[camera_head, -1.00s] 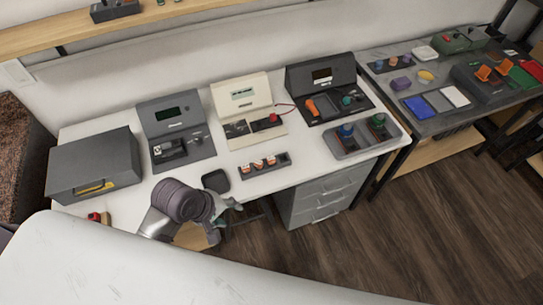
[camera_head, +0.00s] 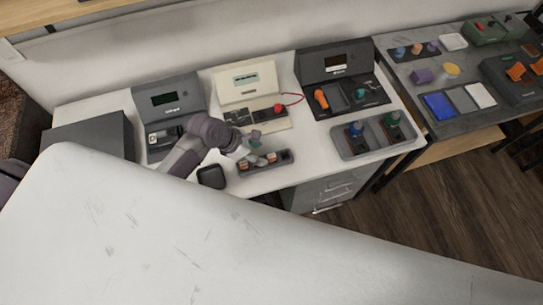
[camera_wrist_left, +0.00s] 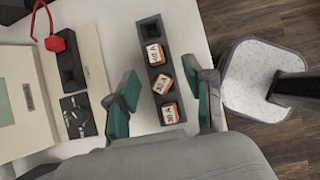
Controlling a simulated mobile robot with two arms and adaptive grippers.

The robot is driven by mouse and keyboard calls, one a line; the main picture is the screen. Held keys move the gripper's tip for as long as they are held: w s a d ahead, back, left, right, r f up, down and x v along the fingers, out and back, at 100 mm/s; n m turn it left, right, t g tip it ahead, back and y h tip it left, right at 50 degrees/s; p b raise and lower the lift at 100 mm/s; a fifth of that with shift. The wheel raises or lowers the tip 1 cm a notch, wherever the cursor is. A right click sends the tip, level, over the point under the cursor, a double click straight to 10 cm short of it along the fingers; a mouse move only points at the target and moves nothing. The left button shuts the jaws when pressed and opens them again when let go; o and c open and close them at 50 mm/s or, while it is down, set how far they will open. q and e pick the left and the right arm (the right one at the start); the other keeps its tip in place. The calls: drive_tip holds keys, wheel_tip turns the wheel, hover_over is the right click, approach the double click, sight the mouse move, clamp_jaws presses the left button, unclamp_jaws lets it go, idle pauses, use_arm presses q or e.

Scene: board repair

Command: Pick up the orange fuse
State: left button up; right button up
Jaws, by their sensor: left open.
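Three orange fuses with white labelled tops sit in a row in a dark holder (camera_wrist_left: 149,29): one near the empty end slot (camera_wrist_left: 155,54), a turned one in the middle (camera_wrist_left: 162,84), and one nearest the gripper's palm (camera_wrist_left: 169,113). The holder also shows in the head view (camera_head: 284,156), near the table's front edge; the gripper partly hides its fuses there. My left gripper (camera_head: 254,148) is open above the holder. In the left wrist view its teal-padded fingers (camera_wrist_left: 168,92) stand either side of the lower fuses, holding nothing. My right gripper is not in view.
A cream tester (camera_head: 246,85) with a red clip stands behind the holder, between two dark testers (camera_head: 168,100) (camera_head: 338,70). A black square dish (camera_head: 211,177) lies left of the holder. A grey tray (camera_head: 377,140) with blue and green parts is at the right.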

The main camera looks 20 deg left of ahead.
sight(271, 156)
use_arm(q)
drive_tip(key=x, duration=0.3)
drive_tip(key=shift+w+f, duration=0.2)
drive_tip(key=shift+w, duration=0.25)
drive_tip(key=shift+p+x, duration=0.3)
drive_tip(key=shift+x, duration=0.9)
drive_tip(key=shift+w+d+f, duration=0.25)
drive_tip(key=shift+f, duration=0.2)
drive_tip(key=shift+s, duration=0.1)
drive_tip(key=c, duration=1)
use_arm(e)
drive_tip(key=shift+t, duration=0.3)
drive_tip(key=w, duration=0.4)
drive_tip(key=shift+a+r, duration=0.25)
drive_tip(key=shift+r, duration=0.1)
use_arm(q)
drive_tip(key=shift+r, duration=0.15)
